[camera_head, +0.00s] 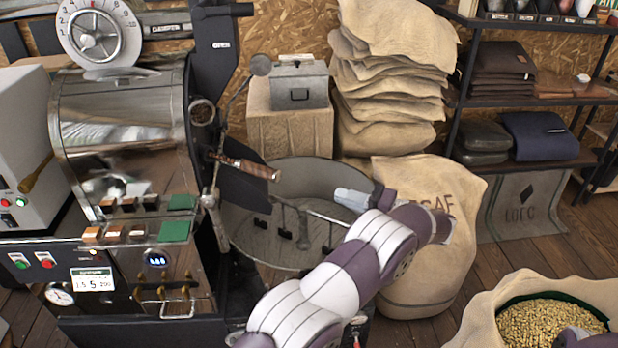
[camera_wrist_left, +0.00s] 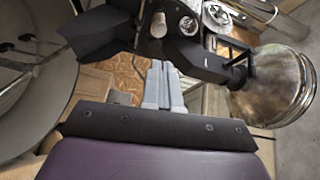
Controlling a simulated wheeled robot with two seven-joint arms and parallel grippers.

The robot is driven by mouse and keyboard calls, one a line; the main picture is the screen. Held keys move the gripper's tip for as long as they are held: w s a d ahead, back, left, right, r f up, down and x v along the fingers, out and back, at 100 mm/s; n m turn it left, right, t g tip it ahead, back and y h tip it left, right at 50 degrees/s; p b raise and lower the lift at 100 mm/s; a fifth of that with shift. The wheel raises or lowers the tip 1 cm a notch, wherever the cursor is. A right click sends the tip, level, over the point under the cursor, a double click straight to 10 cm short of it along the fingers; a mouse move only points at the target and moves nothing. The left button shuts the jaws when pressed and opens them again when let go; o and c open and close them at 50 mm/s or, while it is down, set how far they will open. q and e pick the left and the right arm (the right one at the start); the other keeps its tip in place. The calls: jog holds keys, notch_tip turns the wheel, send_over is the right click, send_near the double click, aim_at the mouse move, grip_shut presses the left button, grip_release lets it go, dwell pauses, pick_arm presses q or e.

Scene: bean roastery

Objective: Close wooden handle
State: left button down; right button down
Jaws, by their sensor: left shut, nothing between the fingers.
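The wooden handle (camera_head: 245,167) is a brown grip with metal ends on the front of the roaster drum (camera_head: 125,120). It sticks out to the right in the head view, beside a dark metal flap or chute. My left gripper (camera_head: 342,196) is right of the handle and apart from it, over the rim of the round cooling tray. Its pale fingers (camera_wrist_left: 162,82) are together and empty in the left wrist view, pointing toward the roaster's dark front parts.
The round cooling tray (camera_head: 285,240) with its stirring arms lies below the handle. A grey metal box (camera_head: 300,84) stands behind it. A full burlap sack (camera_head: 425,275) is behind my left arm. An open sack of beans (camera_head: 545,325) is at lower right.

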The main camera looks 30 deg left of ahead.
pick_arm(q)
jog(key=m, duration=0.1)
jog(key=p, duration=0.4)
send_near(253, 166)
jog(key=shift+w+d+f+m, duration=0.3)
jog(key=shift+w+d+f, duration=0.15)
jog(key=shift+d+f, duration=0.1)
jog(key=shift+a+f, duration=0.1)
jog(key=shift+a, duration=0.45)
jog(key=shift+a, duration=0.25)
jog(key=a, duration=0.9)
jog(key=shift+w+a, duration=0.15)
jog(key=shift+a, duration=0.55)
jog(key=shift+d+r, duration=0.1)
jog(key=shift+r, duration=0.1)
